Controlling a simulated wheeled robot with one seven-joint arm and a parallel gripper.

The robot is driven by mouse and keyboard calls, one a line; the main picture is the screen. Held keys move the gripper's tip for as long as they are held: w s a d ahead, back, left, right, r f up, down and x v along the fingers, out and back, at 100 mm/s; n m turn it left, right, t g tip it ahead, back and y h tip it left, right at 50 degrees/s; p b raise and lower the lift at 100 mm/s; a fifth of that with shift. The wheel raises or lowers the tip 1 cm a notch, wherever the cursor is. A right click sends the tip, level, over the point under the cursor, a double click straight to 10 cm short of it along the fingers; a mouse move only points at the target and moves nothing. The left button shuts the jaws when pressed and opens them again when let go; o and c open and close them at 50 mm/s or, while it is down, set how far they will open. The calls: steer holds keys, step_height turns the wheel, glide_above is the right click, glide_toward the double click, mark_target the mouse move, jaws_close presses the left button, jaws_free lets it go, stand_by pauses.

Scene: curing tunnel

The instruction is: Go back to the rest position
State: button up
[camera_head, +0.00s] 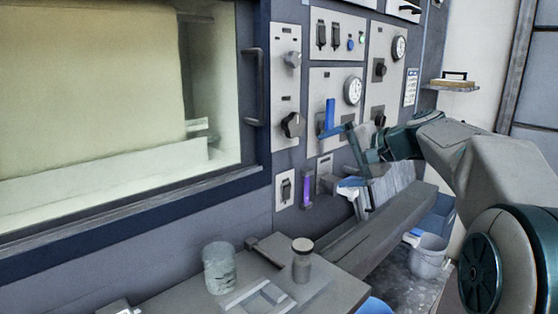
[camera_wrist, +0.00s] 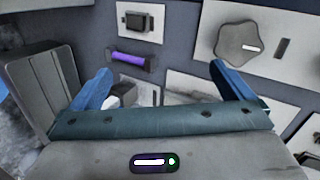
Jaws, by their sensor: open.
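My gripper (camera_head: 340,158) is in front of the control panel, at the right of the window in the head view. Its two blue fingers are wide apart with nothing between them. In the wrist view my gripper (camera_wrist: 158,82) also shows open, with a finger at the left and a finger at the right. Between and beyond the fingers are a purple lit tube (camera_wrist: 128,61) and a small black switch (camera_wrist: 134,20). The fingers hide parts of the panel. I cannot tell whether they touch it.
The panel carries a dark knob (camera_head: 292,125), gauges and switches. A ledge (camera_head: 340,292) below holds a glass beaker (camera_head: 219,268) and a lidded jar (camera_head: 302,262). A grey slanted beam (camera_head: 385,228) runs under my arm.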

steer(key=s+f+n+g+h+p, duration=0.2)
steer(key=s+f+h+p, duration=0.1)
steer(key=s, duration=0.7)
steer(key=s+f+n+g+h+p, duration=0.2)
steer(key=s+f+n+h+p, duration=0.1)
steer(key=s, duration=0.7)
steer(key=s+f+n+g+h+p, duration=0.2)
steer(key=s+f+p, duration=0.3)
steer(key=s, duration=0.5)
steer(key=shift+s+d+f+h, duration=0.15)
steer(key=shift+s+f+h, duration=0.15)
steer(key=shift+f+h, duration=0.35)
steer(key=shift+f, duration=0.1)
